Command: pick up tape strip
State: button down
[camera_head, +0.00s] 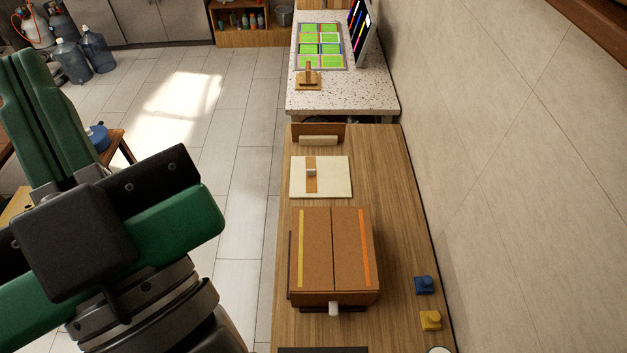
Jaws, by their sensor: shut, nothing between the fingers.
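A brown box (318,248) with two closed top flaps stands on the wooden counter. A yellow strip (301,245) runs along its left flap and an orange strip (365,245) along its right flap. Behind it, a cream board (338,178) carries a tan strip (311,186) with a small pale block (311,172) on it. I cannot tell which of these strips is the tape strip.
A blue block (424,285) and a yellow block (430,320) lie right of the box near the wall. A speckled counter (345,97) stands beyond, with green panels (319,45) and a wooden-handled tool (308,78).

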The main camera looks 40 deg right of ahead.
jog(key=c, duration=2.1)
grip_release()
jog(key=o, duration=1.2)
